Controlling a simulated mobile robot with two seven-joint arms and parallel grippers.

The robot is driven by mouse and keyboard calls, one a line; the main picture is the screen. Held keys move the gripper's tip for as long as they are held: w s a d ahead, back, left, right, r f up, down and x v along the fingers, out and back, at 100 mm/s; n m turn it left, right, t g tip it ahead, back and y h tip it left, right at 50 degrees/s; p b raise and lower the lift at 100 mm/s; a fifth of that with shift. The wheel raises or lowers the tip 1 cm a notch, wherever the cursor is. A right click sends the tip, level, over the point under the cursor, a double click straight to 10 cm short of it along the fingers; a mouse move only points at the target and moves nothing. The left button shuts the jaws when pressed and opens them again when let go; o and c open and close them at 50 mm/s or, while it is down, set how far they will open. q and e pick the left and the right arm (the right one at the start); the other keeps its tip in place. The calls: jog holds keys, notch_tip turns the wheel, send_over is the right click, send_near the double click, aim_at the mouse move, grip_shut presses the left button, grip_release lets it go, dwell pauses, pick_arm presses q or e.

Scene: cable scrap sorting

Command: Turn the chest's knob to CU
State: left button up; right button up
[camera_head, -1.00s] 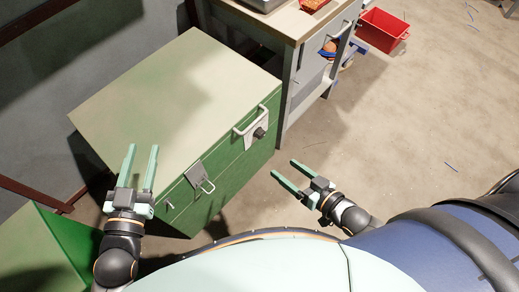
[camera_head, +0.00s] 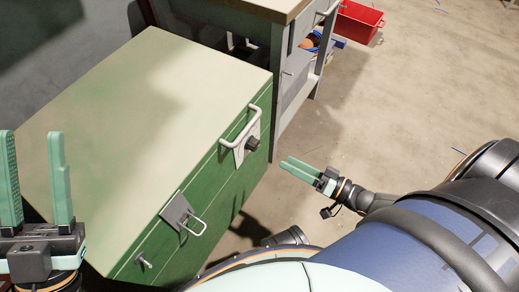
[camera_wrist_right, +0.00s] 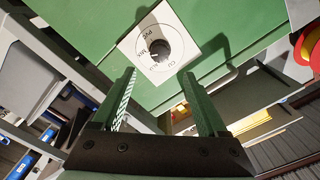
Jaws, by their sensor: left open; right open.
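The green chest (camera_head: 130,100) fills the left and middle of the head view, lid closed. Its dark round knob (camera_head: 253,143) sits on a pale plate on the front, under a bar handle. My left gripper (camera_head: 34,140) is open and empty at the far left.
A metal latch (camera_head: 180,212) with a loop and a small fitting (camera_head: 143,260) stick out of the chest's front. A grey workbench (camera_head: 282,75) stands just behind the chest, with a red bin (camera_head: 357,22) beyond. The floor (camera_head: 400,110) to the right is mostly clear.

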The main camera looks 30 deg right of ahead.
aim_at(257, 147)
jog(key=b+x, duration=0.2)
jog(key=x, duration=0.8)
jog(key=shift+b, duration=0.35)
grip_shut()
